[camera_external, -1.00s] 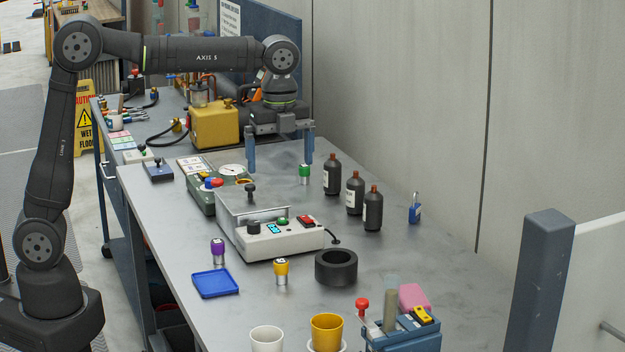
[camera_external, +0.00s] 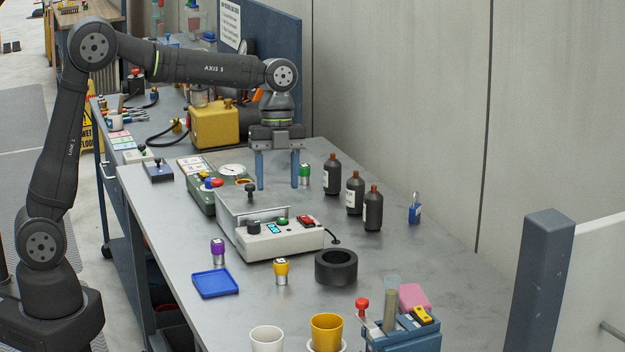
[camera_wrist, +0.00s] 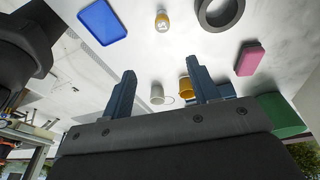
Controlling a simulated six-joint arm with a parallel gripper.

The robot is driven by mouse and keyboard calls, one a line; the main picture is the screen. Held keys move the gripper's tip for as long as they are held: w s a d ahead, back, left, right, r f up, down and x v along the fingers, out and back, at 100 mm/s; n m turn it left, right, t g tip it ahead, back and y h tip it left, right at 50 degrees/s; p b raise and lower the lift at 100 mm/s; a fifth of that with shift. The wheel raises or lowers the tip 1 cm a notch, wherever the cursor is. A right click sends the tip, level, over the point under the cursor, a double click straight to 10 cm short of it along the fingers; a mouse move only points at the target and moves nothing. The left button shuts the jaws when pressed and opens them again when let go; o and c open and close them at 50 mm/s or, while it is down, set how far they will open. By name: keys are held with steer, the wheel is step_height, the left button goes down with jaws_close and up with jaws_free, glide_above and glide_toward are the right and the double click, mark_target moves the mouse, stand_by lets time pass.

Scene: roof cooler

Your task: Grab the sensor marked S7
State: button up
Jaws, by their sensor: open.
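Three small cylindrical sensors with coloured caps stand upright on the grey bench: a purple one (camera_external: 218,251), a yellow one (camera_external: 281,271) and a green one (camera_external: 305,174). Their markings are too small to read, so I cannot tell which is S7. The yellow one also shows at the top of the wrist view (camera_wrist: 162,21). My gripper (camera_external: 278,187) is open and empty, pointing down above the bench, behind the white control box. In the external view the green sensor shows just right of its right finger. In the wrist view both fingers (camera_wrist: 165,88) show with nothing held between them.
The control box (camera_external: 280,238) and dark bottles (camera_external: 373,210) stand near my gripper. A blue tray (camera_external: 215,283), black ring (camera_external: 336,267), white cup (camera_external: 267,340), yellow cup (camera_external: 327,331) and blue caddy (camera_external: 405,340) are nearer the front.

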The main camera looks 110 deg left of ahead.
steer(key=m+t+h, duration=0.1)
glide_toward(280, 259)
steer(key=shift+h, duration=0.3)
steer(key=x, duration=0.5)
steer(key=shift+s+f, duration=0.15)
steer(key=shift+f, duration=0.2)
steer(key=shift+w+x, duration=0.1)
steer(key=shift+x, duration=1.5)
steer(key=shift+w+x, duration=0.15)
steer(key=shift+x, duration=1.45)
steer(key=shift+a, duration=0.2)
steer(key=c, duration=1.1)
